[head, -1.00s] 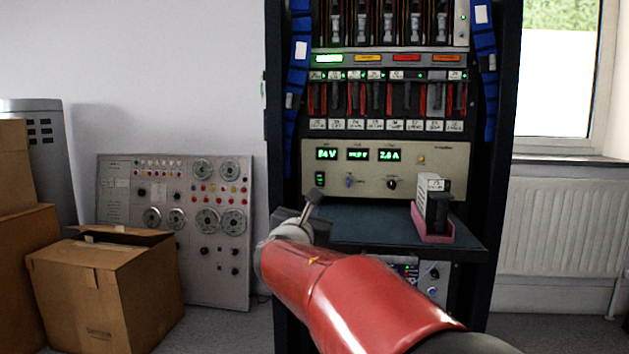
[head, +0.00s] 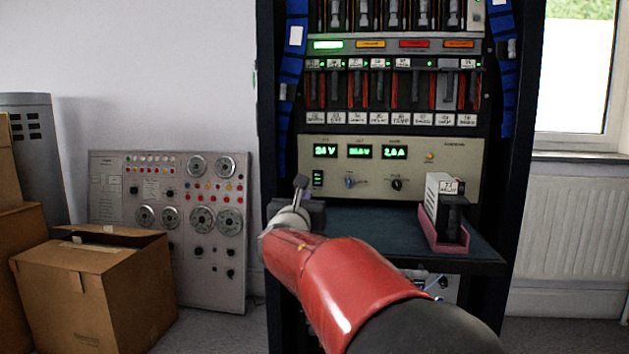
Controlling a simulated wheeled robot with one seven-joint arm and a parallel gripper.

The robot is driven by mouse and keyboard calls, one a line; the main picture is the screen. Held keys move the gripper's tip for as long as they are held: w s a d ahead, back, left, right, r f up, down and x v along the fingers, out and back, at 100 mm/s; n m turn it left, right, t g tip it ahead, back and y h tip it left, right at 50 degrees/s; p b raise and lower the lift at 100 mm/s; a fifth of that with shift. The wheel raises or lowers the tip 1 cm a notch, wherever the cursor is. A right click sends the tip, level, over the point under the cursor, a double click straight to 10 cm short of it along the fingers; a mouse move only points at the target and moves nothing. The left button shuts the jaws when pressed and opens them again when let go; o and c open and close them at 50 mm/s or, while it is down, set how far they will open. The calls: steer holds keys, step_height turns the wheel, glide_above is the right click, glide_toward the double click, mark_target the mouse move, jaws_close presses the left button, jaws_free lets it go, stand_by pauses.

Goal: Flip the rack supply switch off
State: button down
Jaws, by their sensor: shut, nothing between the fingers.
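The beige supply panel (head: 440,180) sits in the black rack, with three lit green displays (head: 359,152) along its top. A small black switch with green lit marks (head: 318,179) is at the panel's lower left. A blue-tipped toggle (head: 349,182) and a black knob (head: 397,184) are to its right. No readable label tells which one is the rack supply switch. My gripper (head: 300,184) is shut and empty, tip up, in front of the rack's left side. In the picture it is just left of the small black switch, apparently apart from it.
A dark shelf (head: 375,218) juts out below the panel. On its right, a pink tray (head: 433,235) holds a white and black module (head: 443,198). Slots with modules and red strips fill the rack above. A cardboard box (head: 95,295) and a grey dial panel (head: 210,268) are at left.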

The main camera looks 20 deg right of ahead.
mark_target(316, 173)
steer(key=p+x, duration=0.1)
steer(key=x, duration=1.1)
steer(key=shift+w+d+p, duration=0.2)
steer(key=shift+w+p, duration=0.05)
steer(key=shift+p, duration=0.15)
steer(key=shift+r, duration=0.15)
steer(key=r+p, duration=0.1)
steer(key=p, duration=0.3)
steer(key=shift+w+d+r+g+y+p, duration=0.1)
steer(key=shift+w+r+g+y+p, duration=0.1)
steer(key=shift+g+y+p, duration=0.15)
steer(key=shift+f+b, duration=0.25)
steer(key=shift+b, duration=0.05)
